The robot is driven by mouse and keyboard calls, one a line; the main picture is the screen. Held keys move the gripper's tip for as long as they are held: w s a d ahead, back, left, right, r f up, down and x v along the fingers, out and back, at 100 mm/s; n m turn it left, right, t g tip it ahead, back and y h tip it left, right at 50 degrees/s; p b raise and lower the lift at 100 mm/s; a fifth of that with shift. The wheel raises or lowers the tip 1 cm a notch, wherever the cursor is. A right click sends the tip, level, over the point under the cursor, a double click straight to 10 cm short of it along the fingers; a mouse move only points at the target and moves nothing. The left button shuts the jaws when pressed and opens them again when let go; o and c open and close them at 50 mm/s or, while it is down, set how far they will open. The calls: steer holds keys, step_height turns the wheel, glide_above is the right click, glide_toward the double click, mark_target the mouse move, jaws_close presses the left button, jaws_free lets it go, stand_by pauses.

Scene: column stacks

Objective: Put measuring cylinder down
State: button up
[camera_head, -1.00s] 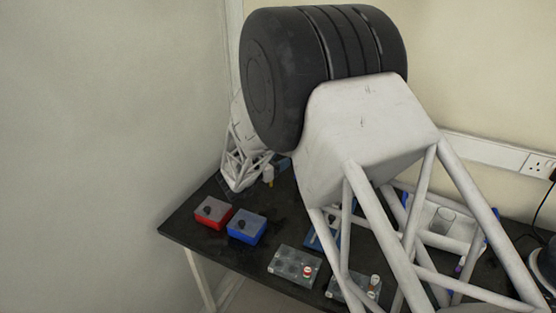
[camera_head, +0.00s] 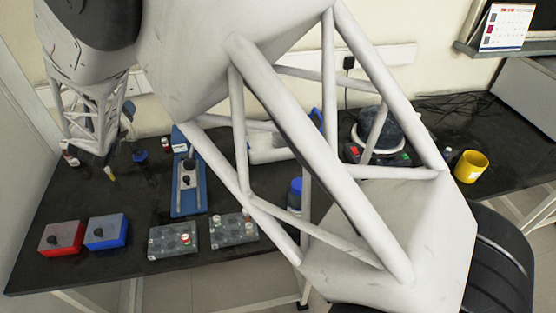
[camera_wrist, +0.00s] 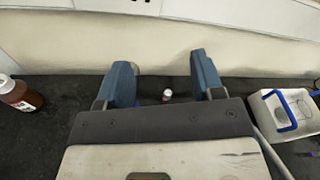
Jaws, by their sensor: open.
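In the wrist view my gripper (camera_wrist: 165,82) has its two blue fingers spread apart, with nothing held between them.
A brown bottle (camera_wrist: 20,94) stands left of the fingers, a white tray with a blue handle (camera_wrist: 262,112) right. Red (camera_head: 62,238) and blue (camera_head: 106,232) boxes and two grey racks (camera_head: 173,240) line the front. My arm hides the table's middle.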

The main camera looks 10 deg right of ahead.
steer(key=s+d+r+n+g+y, duration=0.2)
steer(key=s+d+r+n, duration=0.1)
steer(key=d+r+n, duration=0.4)
steer(key=s+d+r+n+g+y, duration=0.15)
steer(key=s+d+n, duration=0.3)
steer(key=d, duration=0.45)
steer(key=s+d+r+n+g+y, duration=0.25)
steer(key=d+r+n, duration=0.25)
steer(key=d+n, duration=0.25)
steer(key=s+d+f+n+g+h, duration=0.1)
steer(key=s+d+n, duration=0.3)
steer(key=s+d, duration=0.4)
steer(key=s+d+f+n+g+h, duration=0.1)
steer(key=s+d+n+g, duration=0.3)
steer(key=s+d, duration=0.4)
steer(key=s+d+f+n+g+h, duration=0.1)
steer(key=s+d+n, duration=0.5)
steer(key=s, duration=1.1)
steer(key=shift+s+d+g+h, duration=0.45)
steer(key=shift+d+g, duration=0.35)
steer(key=shift+d, duration=0.4)
